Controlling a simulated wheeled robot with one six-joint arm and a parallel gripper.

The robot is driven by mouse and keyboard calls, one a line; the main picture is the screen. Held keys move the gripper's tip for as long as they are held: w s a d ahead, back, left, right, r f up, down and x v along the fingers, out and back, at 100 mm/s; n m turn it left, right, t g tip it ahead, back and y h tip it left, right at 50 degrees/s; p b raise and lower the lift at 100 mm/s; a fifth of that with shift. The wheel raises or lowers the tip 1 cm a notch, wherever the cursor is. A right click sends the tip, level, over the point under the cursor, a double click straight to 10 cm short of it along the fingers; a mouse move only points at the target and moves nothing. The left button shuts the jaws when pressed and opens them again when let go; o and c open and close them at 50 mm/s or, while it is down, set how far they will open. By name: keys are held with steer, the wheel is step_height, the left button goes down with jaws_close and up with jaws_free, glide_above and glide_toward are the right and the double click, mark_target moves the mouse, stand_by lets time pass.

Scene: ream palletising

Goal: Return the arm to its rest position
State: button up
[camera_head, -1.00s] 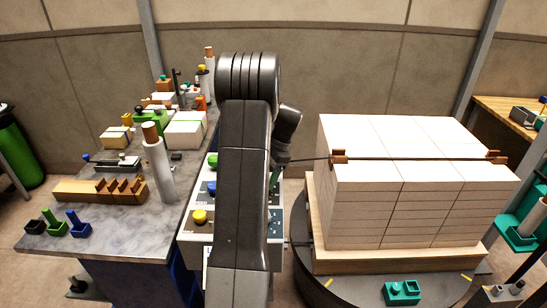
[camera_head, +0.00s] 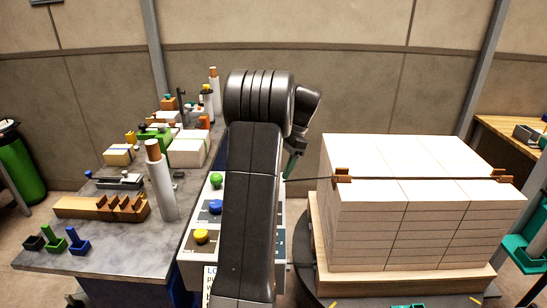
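My arm (camera_head: 252,205) rises through the middle of the view, bent at a thick ribbed dark joint. Its wrist section (camera_head: 308,105) shows just right of that joint. A narrow dark and green part (camera_head: 293,162) hangs below the wrist, left of the stack of white reams (camera_head: 415,215). My gripper's fingertips are too small and partly hidden behind the arm, so I cannot tell open from shut. The stack stands on a wooden pallet (camera_head: 405,283), with a dark strap and brown corner pieces across its top.
A control panel (camera_head: 190,252) with green, blue and yellow buttons stands behind my arm. A grey table (camera_head: 120,240) on the left holds a white roll (camera_head: 162,185), a wooden block (camera_head: 75,207) and several small items. A wooden bench (camera_head: 505,135) is at far right.

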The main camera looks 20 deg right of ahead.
steer(key=p+x, duration=0.1)
steer(key=x, duration=1.3)
steer(key=shift+p, duration=0.3)
steer(key=shift+r, duration=0.15)
steer(key=shift+a, duration=0.1)
steer(key=shift+w+n, duration=0.1)
steer(key=shift+n, duration=0.6)
steer(key=n+g+h, duration=0.1)
steer(key=n, duration=0.3)
steer(key=shift+w+g, duration=0.1)
steer(key=shift+g, duration=0.3)
steer(key=n+g+h, duration=0.1)
steer(key=n, duration=0.4)
steer(key=shift+a, duration=0.1)
steer(key=n+h, duration=0.1)
steer(key=n, duration=0.1)
steer(key=n+h+b, duration=0.1)
steer(key=n, duration=0.2)
steer(key=shift+w+a+g, duration=0.1)
steer(key=shift+a+g, duration=0.05)
steer(key=shift+g, duration=0.15)
steer(key=n+h+b, duration=0.1)
steer(key=n, duration=0.2)
steer(key=shift+n+h, duration=0.3)
steer(key=shift+h, duration=0.1)
steer(key=shift+a+n, duration=0.1)
steer(key=shift+n, duration=0.6)
